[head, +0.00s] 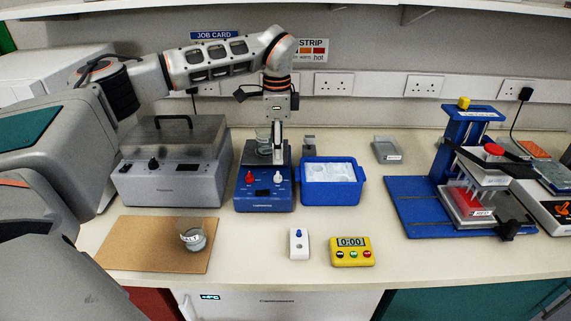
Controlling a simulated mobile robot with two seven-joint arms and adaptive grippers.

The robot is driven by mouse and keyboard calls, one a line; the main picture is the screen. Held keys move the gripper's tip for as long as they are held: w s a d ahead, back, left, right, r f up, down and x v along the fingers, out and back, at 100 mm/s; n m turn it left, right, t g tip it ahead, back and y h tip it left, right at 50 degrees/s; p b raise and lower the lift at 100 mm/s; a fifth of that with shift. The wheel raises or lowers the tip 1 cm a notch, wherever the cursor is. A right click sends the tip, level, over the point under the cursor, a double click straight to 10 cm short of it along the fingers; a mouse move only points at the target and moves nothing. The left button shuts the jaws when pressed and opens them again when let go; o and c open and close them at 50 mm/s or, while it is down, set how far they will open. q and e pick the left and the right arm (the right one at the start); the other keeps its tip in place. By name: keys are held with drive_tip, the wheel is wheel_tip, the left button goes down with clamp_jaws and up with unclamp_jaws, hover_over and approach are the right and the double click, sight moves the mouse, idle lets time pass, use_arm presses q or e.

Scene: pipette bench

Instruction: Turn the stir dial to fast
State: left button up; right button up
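The blue stirrer hotplate (265,203) stands at the middle of the bench, with a dark top plate. Its sloped front carries a red knob (250,177) on the left and a pale blue-white knob (277,178) on the right, with a small dark display between and below them. Which knob is the stir dial is too small to read. A glass beaker (262,140) stands on the plate, partly behind my gripper. My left gripper (278,158) points down over the plate's right side, above and behind the right knob. Its finger gap cannot be made out. My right gripper is out of view.
A blue tub (332,188) stands close on the hotplate's right, and a grey lidded device (170,182) on its left. In front lie a brown board (150,250) with a labelled salt beaker (192,238), a small white switch box (299,245) and a yellow timer (351,257).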

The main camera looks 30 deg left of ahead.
sight(278, 174)
use_arm(q)
drive_tip(key=f, duration=0.3)
drive_tip(key=shift+s+f, duration=0.25)
drive_tip(key=shift+s, duration=0.15)
wheel_tip(278, 174, down, 3)
drive_tip(key=shift+w+f+p, duration=0.1)
drive_tip(key=shift+w+p, duration=0.05)
drive_tip(key=shift+p, duration=0.3)
drive_tip(key=shift+f, duration=0.35)
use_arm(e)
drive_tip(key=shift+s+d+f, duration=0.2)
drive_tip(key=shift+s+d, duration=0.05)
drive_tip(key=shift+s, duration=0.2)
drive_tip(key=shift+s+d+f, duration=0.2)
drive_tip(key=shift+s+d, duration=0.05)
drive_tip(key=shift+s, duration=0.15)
use_arm(q)
clamp_jaws()
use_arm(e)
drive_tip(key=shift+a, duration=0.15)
